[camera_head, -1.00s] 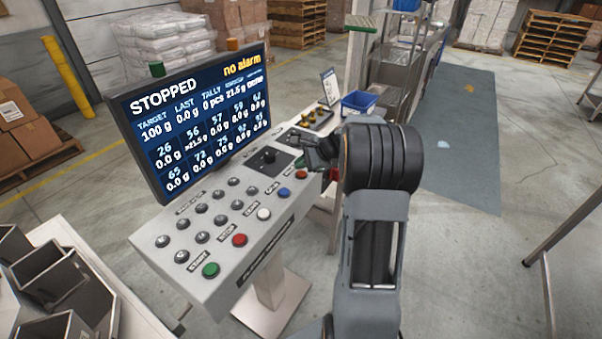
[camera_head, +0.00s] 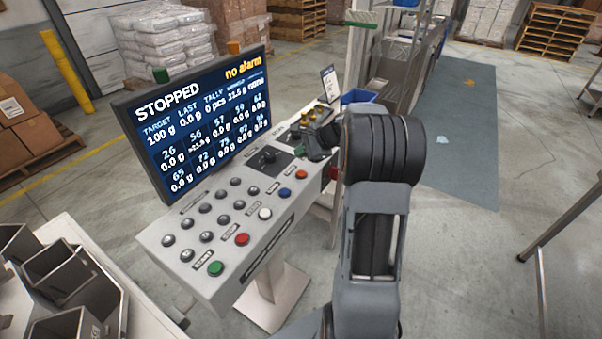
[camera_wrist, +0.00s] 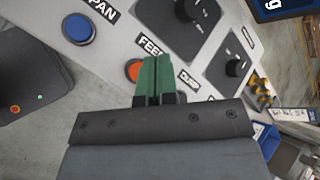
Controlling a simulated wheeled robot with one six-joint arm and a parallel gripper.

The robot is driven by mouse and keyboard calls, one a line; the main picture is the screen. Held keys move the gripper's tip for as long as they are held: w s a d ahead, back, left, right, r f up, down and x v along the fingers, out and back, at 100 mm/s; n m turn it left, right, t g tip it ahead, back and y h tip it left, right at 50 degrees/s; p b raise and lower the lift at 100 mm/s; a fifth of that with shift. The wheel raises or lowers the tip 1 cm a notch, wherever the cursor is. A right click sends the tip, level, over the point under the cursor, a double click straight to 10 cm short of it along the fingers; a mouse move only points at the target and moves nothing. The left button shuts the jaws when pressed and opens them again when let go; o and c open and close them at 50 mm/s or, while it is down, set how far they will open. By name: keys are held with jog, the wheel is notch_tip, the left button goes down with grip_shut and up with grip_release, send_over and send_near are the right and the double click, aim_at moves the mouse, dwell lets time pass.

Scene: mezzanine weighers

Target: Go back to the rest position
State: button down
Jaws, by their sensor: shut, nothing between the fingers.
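My gripper (camera_wrist: 157,75) shows in the wrist view with its two green fingers together and nothing between them. It is over the control console (camera_head: 190,257), near an orange button (camera_wrist: 134,70) beside the label "FEED". I cannot tell the exact gap between the fingertips and the panel. The screen (camera_head: 200,120) above the console reads "STOPPED" and "no alarm".
The console carries a green button (camera_head: 216,268), a red button (camera_head: 242,238), a blue button (camera_wrist: 79,28) and a dark knob (camera_wrist: 236,68). A blue bin (camera_head: 358,96) stands behind it. Metal hoppers (camera_head: 75,280) are at lower left. Open floor (camera_head: 470,260) lies to the right.

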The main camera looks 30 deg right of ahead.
dwell(0.4)
jog(key=s+f+n+g, duration=0.1)
jog(key=s+f+n, duration=0.1)
jog(key=s+f, duration=0.1)
jog(key=shift+s+a+f+n+g+h, duration=0.1)
jog(key=shift+s+n+g+h, duration=0.1)
jog(key=shift+n+g+h, duration=0.15)
jog(key=s+a+r+n+h, duration=0.2)
jog(key=s+a+r+n, duration=0.2)
jog(key=s+a+n, duration=0.3)
jog(key=s+a+r+n+h, duration=0.3)
jog(key=s+a+n, duration=0.5)
jog(key=s, duration=0.6)
jog(key=shift+a+r+n, duration=0.25)
jog(key=shift+r+n, duration=0.2)
jog(key=shift+r, duration=0.15)
